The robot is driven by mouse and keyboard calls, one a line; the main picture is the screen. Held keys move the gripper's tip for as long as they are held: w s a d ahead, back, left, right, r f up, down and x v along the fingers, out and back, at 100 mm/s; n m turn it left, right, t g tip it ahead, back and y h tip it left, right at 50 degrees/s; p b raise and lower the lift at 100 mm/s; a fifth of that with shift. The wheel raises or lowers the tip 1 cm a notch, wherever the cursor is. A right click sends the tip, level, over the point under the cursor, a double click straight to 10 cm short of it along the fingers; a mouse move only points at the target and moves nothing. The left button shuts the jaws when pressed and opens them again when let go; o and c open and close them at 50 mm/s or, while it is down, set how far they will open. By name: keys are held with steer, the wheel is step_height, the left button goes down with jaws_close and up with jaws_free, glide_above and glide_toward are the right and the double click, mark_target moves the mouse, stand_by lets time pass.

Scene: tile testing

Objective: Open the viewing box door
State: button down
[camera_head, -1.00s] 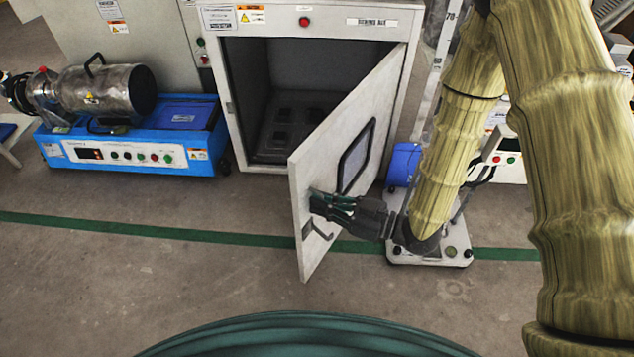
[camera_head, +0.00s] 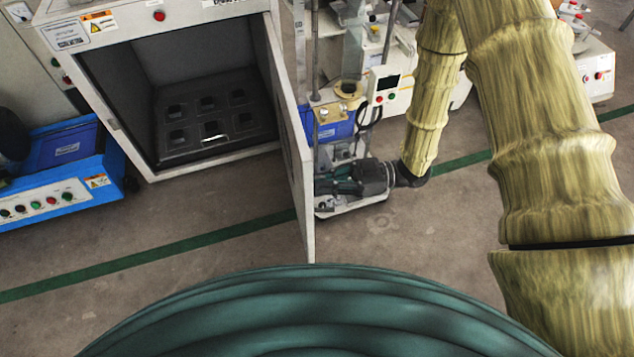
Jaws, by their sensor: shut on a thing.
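The viewing box (camera_head: 195,32) stands at upper left with its front open. Its white door (camera_head: 305,195) hangs from the right side of the opening and stands out toward me, seen almost edge-on, at roughly a right angle to the front. My gripper (camera_head: 326,186) is on the right of the door, against its outer side near the free edge, and is shut on the door handle. The handle itself and the fingertip contact are hidden by the door and fingers. My arm comes in from the right.
A dark tray with several recesses (camera_head: 205,122) lies inside the box. A blue machine (camera_head: 62,165) stands left of the box. A wheeled stand (camera_head: 345,203) and white lab equipment (camera_head: 390,85) are close behind my gripper. The floor (camera_head: 150,285) in front is clear.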

steer(key=shift+d, duration=0.25)
steer(key=c, duration=1.6)
jaws_free()
steer(key=shift+w, duration=0.1)
steer(key=w+d, duration=0.1)
steer(key=d, duration=1.1)
steer(key=shift+w, duration=0.35)
